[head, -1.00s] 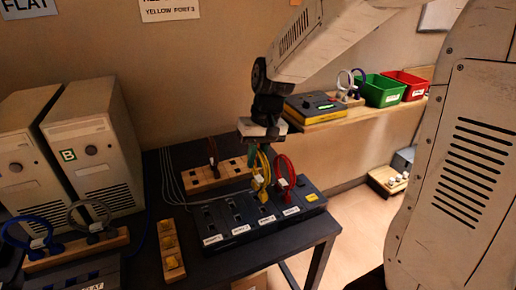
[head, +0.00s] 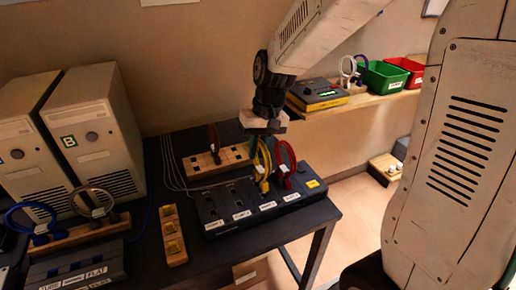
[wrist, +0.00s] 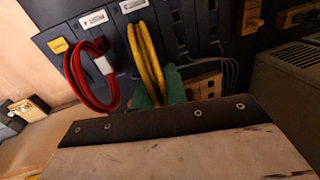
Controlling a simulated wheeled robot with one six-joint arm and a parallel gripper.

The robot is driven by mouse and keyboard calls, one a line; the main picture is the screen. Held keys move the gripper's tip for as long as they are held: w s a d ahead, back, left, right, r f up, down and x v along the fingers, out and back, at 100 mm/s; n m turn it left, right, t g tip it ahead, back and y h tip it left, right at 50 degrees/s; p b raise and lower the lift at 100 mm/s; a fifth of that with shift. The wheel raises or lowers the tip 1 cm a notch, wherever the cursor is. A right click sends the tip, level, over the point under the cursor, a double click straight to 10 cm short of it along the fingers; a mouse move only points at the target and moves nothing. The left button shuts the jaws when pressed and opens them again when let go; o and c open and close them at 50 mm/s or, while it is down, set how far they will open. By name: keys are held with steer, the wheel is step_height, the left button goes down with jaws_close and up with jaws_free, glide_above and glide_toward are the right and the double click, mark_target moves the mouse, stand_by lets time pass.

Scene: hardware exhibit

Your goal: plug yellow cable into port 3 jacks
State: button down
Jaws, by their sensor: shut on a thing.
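My gripper (head: 258,150) has green fingers and is shut on the yellow cable (head: 265,181), a loop held upright over the dark port box (head: 215,231). In the wrist view the yellow cable (wrist: 149,62) runs between the green fingers (wrist: 158,90) towards the box, below a white label. Its lower end is at or just above the jacks of the third column from the left. I cannot tell whether its plugs are seated. The port box shows white labels along its front and a yellow label at the right end.
A red cable (head: 286,163) loop stands in the box just right of the yellow one. Behind is a wooden rack (head: 203,168) with a dark red loop; a wooden strip (head: 175,240) lies left. Two beige computers (head: 88,135) stand at left. Bins (head: 383,78) sit on the right shelf.

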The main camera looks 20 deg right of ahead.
steer(key=shift+f, duration=1.1)
stand_by(2.1)
steer(key=c, duration=0.7)
jaws_free()
steer(key=shift+r, duration=0.1)
steer(key=shift+d+r, duration=0.25)
steer(key=shift+r, duration=0.95)
steer(key=shift+d+r, duration=0.25)
steer(key=shift+r, duration=0.95)
steer(key=shift+d+r, duration=0.25)
steer(key=shift+r, duration=0.95)
steer(key=s+r, duration=0.1)
steer(key=s, duration=0.6)
steer(key=s+d+r+h, duration=0.1)
steer(key=s+r, duration=0.1)
steer(key=s, duration=0.6)
steer(key=s+d+r+t+h, duration=0.1)
steer(key=s+r, duration=0.1)
steer(key=s, duration=0.6)
steer(key=shift+r+n, duration=0.2)
steer(key=shift+n, duration=0.1)
